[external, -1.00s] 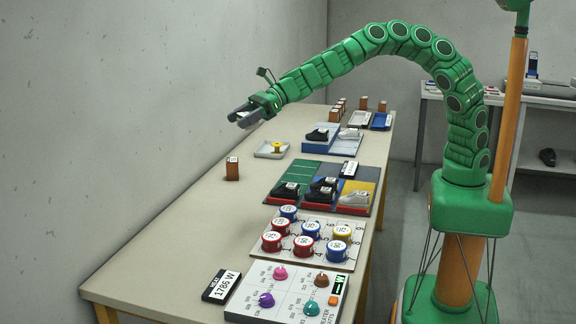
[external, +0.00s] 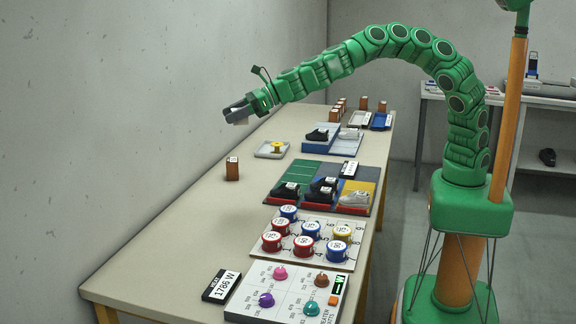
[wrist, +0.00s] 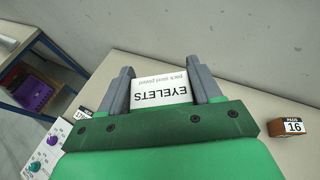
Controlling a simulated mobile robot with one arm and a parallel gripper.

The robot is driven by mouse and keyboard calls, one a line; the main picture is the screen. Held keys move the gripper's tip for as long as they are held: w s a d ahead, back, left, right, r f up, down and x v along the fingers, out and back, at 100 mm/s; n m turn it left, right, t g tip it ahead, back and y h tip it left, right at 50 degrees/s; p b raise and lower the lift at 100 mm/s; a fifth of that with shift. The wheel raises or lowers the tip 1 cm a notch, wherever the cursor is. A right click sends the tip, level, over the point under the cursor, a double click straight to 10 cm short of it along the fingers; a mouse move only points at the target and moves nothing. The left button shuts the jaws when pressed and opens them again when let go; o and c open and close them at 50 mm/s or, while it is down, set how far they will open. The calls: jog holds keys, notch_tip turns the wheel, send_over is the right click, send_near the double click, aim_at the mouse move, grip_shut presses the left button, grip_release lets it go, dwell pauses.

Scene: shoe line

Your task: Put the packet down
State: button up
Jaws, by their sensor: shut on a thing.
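The packet (wrist: 160,91) is white with the printed word EYELETS, upside down in the wrist view. My gripper (wrist: 160,88) is shut on it, with one grey finger on each side. In the external view my gripper (external: 237,114) is in the air above the far left part of the table (external: 185,215), near the wall. There the packet is mostly hidden by the fingers.
A brown block (external: 232,169) stands on the table below my gripper; its label reads 16 in the wrist view. Shoes on coloured boards (external: 300,172), round tins and a knob panel (external: 290,292) line the right side. The table's left strip is mostly bare.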

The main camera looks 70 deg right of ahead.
jog(key=w+d+m+t+h, duration=0.2)
jog(key=w+d+m+h, duration=0.1)
jog(key=d+m+h, duration=0.6)
jog(key=s+d+m+g+h, duration=0.45)
jog(key=d+m+h, duration=0.2)
jog(key=d, duration=0.55)
notch_tip(320, 180, down, 18)
jog(key=shift+n+h, duration=0.25)
jog(key=shift+h, duration=0.2)
jog(key=w+f, duration=0.2)
jog(key=w, duration=0.1)
jog(key=w+a+f, duration=0.1)
jog(key=w+f, duration=0.1)
jog(key=w, duration=0.1)
jog(key=w+a+f, duration=0.1)
jog(key=w+f, duration=0.1)
jog(key=w, duration=0.1)
jog(key=shift+w+a+f, duration=0.1)
jog(key=shift+w+f, duration=0.2)
jog(key=shift+f, duration=0.1)
jog(key=shift+w+a+f, duration=0.15)
jog(key=shift+w+f, duration=0.45)
jog(key=shift+f, duration=0.05)
jog(key=shift+w+a+f, duration=0.15)
jog(key=shift+w+f, duration=0.4)
jog(key=shift+f, duration=0.1)
jog(key=shift+w+f, duration=0.1)
